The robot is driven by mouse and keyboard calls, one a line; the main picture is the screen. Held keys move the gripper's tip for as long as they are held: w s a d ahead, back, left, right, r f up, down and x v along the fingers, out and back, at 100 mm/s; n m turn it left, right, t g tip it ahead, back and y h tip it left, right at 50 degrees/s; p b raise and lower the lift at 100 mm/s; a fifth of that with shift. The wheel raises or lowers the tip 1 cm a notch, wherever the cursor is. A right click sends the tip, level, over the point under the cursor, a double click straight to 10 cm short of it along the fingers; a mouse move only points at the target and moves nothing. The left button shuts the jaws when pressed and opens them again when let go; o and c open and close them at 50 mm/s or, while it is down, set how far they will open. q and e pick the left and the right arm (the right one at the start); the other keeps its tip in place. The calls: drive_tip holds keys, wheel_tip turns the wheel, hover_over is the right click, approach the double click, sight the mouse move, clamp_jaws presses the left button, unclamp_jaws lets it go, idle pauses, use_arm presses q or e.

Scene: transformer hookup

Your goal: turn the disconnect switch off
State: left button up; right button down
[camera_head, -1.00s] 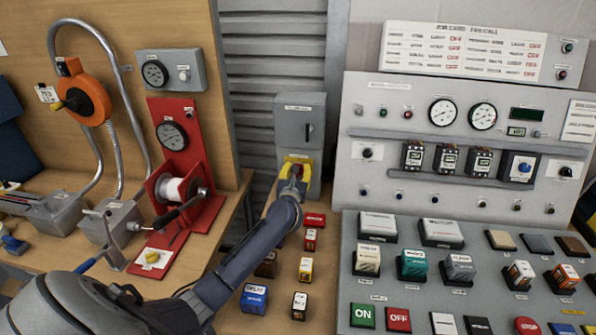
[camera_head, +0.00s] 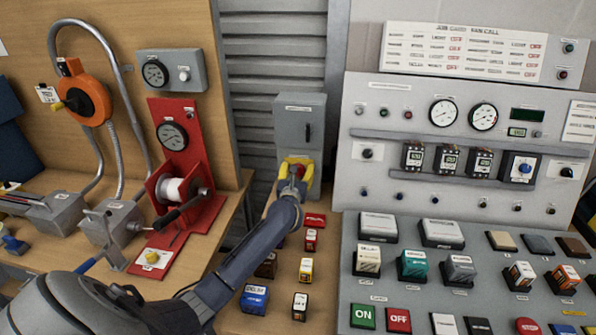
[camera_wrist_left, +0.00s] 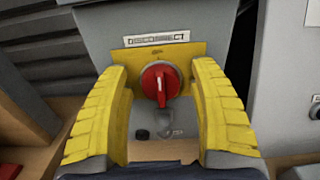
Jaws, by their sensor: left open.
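The disconnect switch is a red rotary handle (camera_wrist_left: 160,82) on a yellow plate (camera_wrist_left: 190,53), under a label reading "DISCONNECT" in the left wrist view. The handle's grip stands about upright. It is on the front of a grey box (camera_head: 301,112) at the back middle in the head view, mostly hidden by my gripper there. My left gripper (camera_wrist_left: 160,115) is open, its yellow fingers on either side of the red handle with gaps between. It also shows in the head view (camera_head: 297,166). My right gripper is not in view.
The grey control panel (camera_head: 380,185) with gauges and switches stands to the right. A red spool stand (camera_head: 203,140) and an orange reel (camera_head: 92,101) are on the left. Several small labelled blocks, including a blue one (camera_head: 254,298), lie on the table below my arm.

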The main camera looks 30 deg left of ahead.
use_arm(q)
drive_tip(key=v, duration=1.2)
idle(0.4)
